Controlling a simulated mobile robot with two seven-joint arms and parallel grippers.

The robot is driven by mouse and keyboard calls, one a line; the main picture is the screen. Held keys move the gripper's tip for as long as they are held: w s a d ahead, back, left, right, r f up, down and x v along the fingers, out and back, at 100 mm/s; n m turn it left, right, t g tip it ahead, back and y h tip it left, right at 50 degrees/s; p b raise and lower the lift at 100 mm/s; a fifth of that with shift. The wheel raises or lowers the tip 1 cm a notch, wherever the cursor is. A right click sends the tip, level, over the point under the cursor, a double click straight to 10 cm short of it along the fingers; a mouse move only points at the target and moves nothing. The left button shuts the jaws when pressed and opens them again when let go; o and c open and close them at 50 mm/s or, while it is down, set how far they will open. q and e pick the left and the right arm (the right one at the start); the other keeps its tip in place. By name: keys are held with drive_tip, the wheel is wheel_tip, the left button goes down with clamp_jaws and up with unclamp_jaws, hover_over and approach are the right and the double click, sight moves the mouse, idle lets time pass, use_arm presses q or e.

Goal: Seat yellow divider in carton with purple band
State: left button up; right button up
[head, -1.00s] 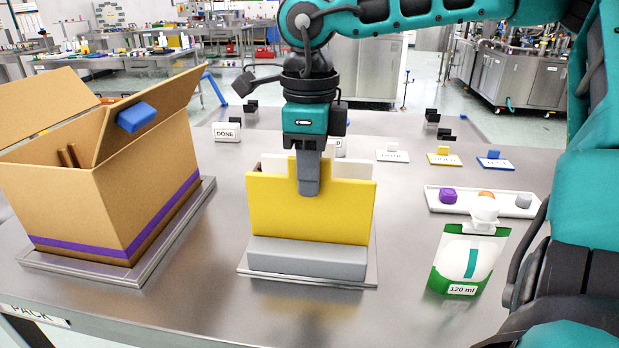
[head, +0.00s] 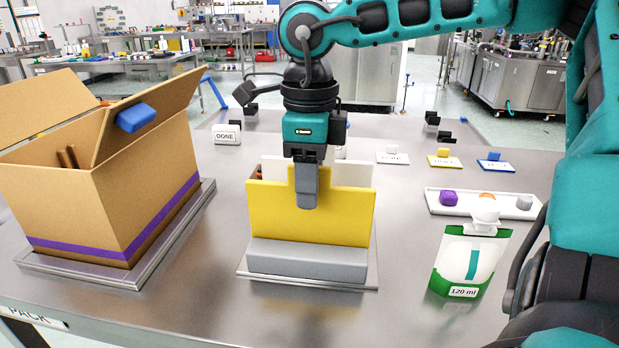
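The carton with the purple band (head: 75,205) stands open at the left, flaps up. Most of its inside is hidden. The yellow divider (head: 275,217) stands upright in a rack with a grey front block (head: 306,261), in the middle. Its narrow tab sticks up at the top. My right gripper (head: 307,190) points down at this tab, and one finger covers part of the tab and the upper panel. The other finger is hidden, so I cannot tell whether it grips. My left gripper is out of view.
A blue block (head: 136,117) is on a carton flap. White (head: 352,173) and brown pieces stand behind the yellow divider. A green-and-white 120 ml pouch (head: 452,262) and a white tray (head: 470,207) with small coloured pieces are to the right. Bare table lies between carton and rack.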

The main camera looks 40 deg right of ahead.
wheel_tip(320, 180, up, 13)
drive_tip(key=p, duration=0.2)
drive_tip(key=shift+a, duration=0.25)
drive_tip(key=shift+s+f, duration=0.1)
drive_tip(key=shift+s, duration=0.05)
idle(0.3)
